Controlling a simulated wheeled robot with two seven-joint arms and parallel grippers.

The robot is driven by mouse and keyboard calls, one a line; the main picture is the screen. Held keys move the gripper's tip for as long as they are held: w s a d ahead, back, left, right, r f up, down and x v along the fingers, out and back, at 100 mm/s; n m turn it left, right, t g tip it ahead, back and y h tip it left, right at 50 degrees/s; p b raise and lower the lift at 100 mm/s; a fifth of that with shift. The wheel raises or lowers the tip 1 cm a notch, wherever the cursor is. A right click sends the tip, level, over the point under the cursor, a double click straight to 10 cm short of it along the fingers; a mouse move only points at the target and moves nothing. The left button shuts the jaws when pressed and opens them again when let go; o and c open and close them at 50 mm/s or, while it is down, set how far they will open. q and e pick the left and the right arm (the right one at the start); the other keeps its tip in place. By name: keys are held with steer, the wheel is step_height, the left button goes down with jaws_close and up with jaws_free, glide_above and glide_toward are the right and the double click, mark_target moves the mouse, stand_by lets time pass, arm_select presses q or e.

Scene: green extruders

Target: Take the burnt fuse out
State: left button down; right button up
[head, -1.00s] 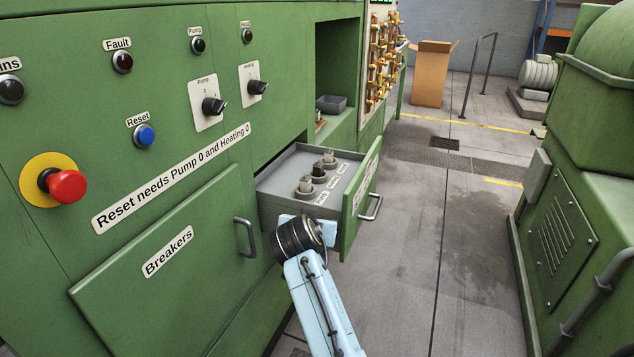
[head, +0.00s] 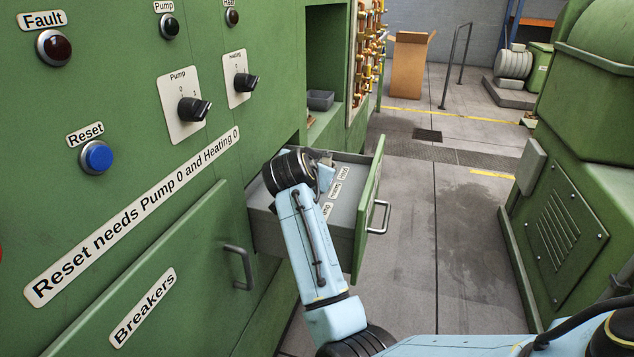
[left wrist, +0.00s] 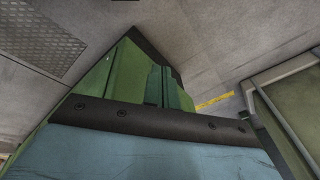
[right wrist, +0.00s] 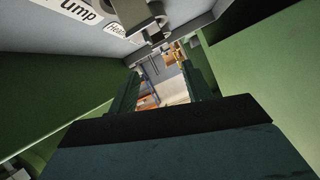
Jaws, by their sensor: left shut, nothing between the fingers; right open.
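The open grey fuse drawer (head: 343,236) juts from the green cabinet. Three fuse holders stood in it earlier; in the head view my right wrist now hides most of them. In the right wrist view the drawer appears upside down, with a fuse (right wrist: 155,37) in a holder and part of a larger, nearer one (right wrist: 134,14). I cannot tell which is burnt. My right gripper (right wrist: 164,68) is open, its fingers pointing toward the fuses, with nothing clearly held. My left gripper (left wrist: 147,72) is shut and empty over the floor, outside the head view.
The drawer's green front with its handle (head: 379,217) stands on the right. The Breakers door (head: 150,270) is closed at lower left. A small grey bin (head: 320,100) sits in the niche behind. Another green machine (head: 565,215) stands on the right, with clear floor (head: 430,230) between.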

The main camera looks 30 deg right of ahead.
steer(key=b+x, duration=0.1)
steer(key=x, duration=0.3)
steer(key=shift+w+f+b, duration=0.3)
steer(key=shift+f+b, duration=0.1)
steer(key=shift+f, duration=0.05)
arm_select(q)
steer(key=d+r, duration=0.1)
steer(key=w+r, duration=0.1)
steer(key=w+d+r, duration=0.1)
steer(key=r, duration=0.1)
steer(key=shift+d+r, duration=0.1)
steer(key=shift+d, duration=0.2)
arm_select(e)
steer(key=shift+w+d, duration=0.25)
jaws_close()
